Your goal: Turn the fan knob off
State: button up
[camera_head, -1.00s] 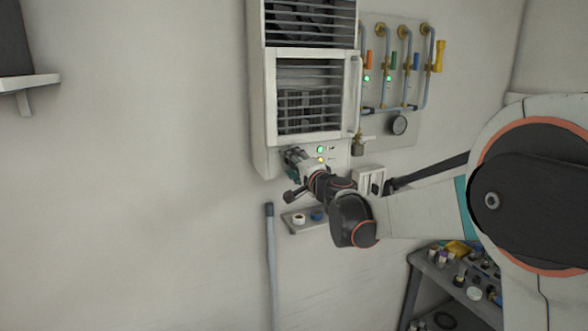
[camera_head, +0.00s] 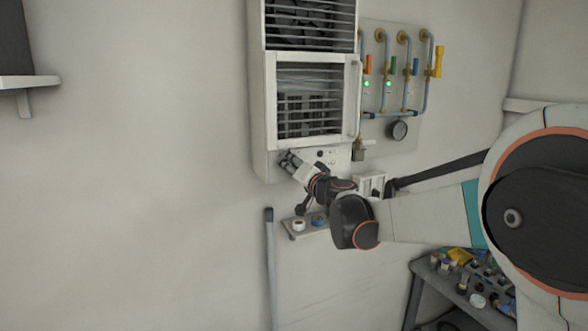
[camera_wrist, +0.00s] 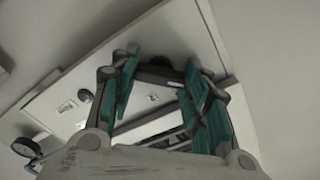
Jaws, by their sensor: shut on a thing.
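A white wall unit (camera_head: 262,110) with slatted grilles hangs at the centre of the head view. Its fan (camera_head: 302,12) shows behind the upper grille. The fan knob is hidden by my gripper (camera_head: 287,158) at the lower left of the unit's control panel (camera_head: 338,155). In the wrist view the dark knob (camera_wrist: 160,74) sits between the green-padded fingers of my gripper (camera_wrist: 161,66), which are shut on it.
Pipes with coloured valve handles (camera_head: 437,62) and a gauge (camera_head: 398,130) are right of the unit. A small shelf (camera_head: 292,235) with round items is below my gripper. A grey pole (camera_head: 270,260) stands left of it.

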dwell(0.3)
jog(key=o, duration=0.8)
jog(key=shift+s, duration=0.1)
jog(key=v, duration=1.1)
jog(key=shift+s+d, duration=0.15)
jog(key=shift+s, duration=0.25)
jog(key=s+f+n+g+b, duration=0.35)
jog(key=s+f+b, duration=0.35)
jog(key=s+f, duration=0.3)
jog(key=s+d+f+g+h+b, duration=0.2)
jog(key=s+d+f+b, duration=0.2)
jog(key=s+f, duration=0.4)
jog(key=s+d+f+g+h+b, duration=0.2)
jog(key=s+d+f+b, duration=0.2)
jog(key=s+f, duration=0.5)
jog(key=s+d+f+n+g+h+b, duration=0.1)
jog(key=s+d+f+g+h+b, duration=0.1)
jog(key=s+f, duration=0.7)
jog(key=shift+d+f+h+b, duration=0.3)
jog(key=shift+d+b, duration=0.25)
jog(key=shift+d, duration=0.15)
jog(key=shift+d+f+h+b, duration=0.2)
jog(key=shift+d+f+b, duration=0.15)
jog(key=shift+d+b, duration=0.25)
